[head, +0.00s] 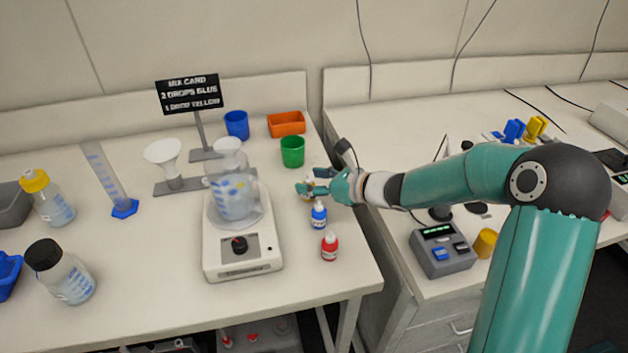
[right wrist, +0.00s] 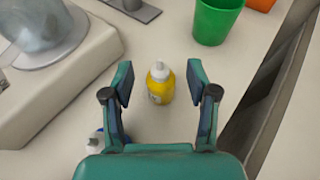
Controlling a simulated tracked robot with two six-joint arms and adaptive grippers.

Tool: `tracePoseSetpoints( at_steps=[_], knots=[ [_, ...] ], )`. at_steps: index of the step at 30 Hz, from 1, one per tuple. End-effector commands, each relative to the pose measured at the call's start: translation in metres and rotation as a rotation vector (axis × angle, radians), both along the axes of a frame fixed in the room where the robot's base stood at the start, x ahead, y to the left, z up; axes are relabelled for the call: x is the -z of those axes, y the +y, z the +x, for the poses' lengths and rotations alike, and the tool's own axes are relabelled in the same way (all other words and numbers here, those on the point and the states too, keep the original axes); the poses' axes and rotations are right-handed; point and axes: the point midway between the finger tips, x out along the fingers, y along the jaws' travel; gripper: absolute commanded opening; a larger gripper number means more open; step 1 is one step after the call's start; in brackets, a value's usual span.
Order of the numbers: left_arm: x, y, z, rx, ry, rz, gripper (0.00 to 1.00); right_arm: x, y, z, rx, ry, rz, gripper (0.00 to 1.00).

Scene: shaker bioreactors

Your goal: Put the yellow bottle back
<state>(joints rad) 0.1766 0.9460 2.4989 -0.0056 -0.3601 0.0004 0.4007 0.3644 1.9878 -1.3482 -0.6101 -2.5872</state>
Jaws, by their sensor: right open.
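The yellow bottle (right wrist: 160,84) is a small dropper bottle with a white tip. In the right wrist view it stands upright on the bench between the fingers of my right gripper (right wrist: 161,88), with a gap on each side. In the head view my right gripper (head: 318,186) reaches in from the right and hides most of the bottle. The gripper is open. A blue dropper bottle (head: 319,214) and a red dropper bottle (head: 330,246) stand in front of it. My left gripper is not in view.
A stirrer plate (head: 242,257) with a beaker (head: 234,198) stands to the left. A green cup (head: 292,151), a blue cup (head: 236,125) and an orange tray (head: 286,123) are behind. The bench's right edge and a gap to the other bench lie close by.

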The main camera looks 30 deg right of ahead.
Motion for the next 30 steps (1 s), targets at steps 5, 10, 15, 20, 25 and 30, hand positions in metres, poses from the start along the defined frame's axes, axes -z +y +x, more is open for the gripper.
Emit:
tracePoseSetpoints(
  at_steps=[5, 10, 15, 20, 25, 30],
  knots=[
    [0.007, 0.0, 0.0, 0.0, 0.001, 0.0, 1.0, -0.008, -0.011, -0.021, 0.004, -0.002, -0.002, 0.58],
    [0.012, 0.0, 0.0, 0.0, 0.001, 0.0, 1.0, -0.022, -0.026, -0.05, 0.006, -0.004, -0.003, 0.58],
    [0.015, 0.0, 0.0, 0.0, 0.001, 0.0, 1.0, -0.033, -0.039, -0.077, 0.005, -0.002, -0.002, 0.58],
    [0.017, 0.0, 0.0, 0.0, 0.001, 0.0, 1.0, -0.041, -0.045, -0.093, 0.002, -0.001, -0.002, 0.58],
    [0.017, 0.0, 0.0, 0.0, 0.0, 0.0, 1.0, -0.043, -0.048, -0.098, 0.001, 0.0, 0.0, 0.58],
    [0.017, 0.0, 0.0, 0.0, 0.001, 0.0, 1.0, -0.044, -0.047, -0.098, 0.0, 0.0, 0.0, 0.58]
  ],
)
